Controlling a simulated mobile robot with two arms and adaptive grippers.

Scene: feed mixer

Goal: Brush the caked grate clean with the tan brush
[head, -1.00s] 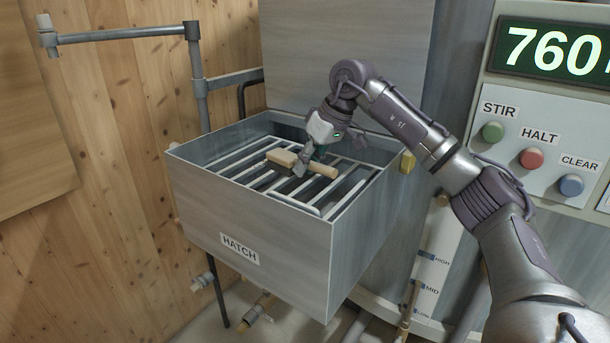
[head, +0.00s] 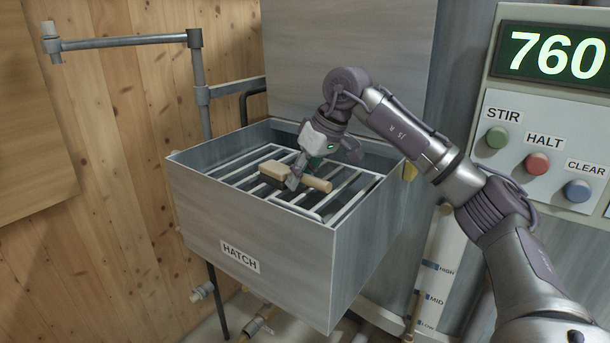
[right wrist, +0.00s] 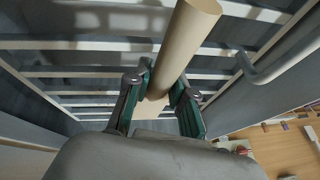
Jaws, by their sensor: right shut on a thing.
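The tan brush (head: 318,184) lies level at the grate inside the hatch box, its block head (head: 271,170) to the left and its round handle to the right. My right gripper (head: 294,179) is shut on the handle near the head. In the right wrist view the handle (right wrist: 186,45) runs up between the green-lined fingers (right wrist: 161,95); the head is mostly hidden below them. The grate (head: 237,170) has pale bars with dark gaps. I cannot make out caked matter on it, nor whether the bristles touch the bars. My left gripper is out of view.
The open hatch box (head: 250,225) has raised walls around the grate, with a tall grey panel (head: 345,60) behind. A pipe arm (head: 120,42) stands at the left. A button panel (head: 540,150) with a 760 display is at the right.

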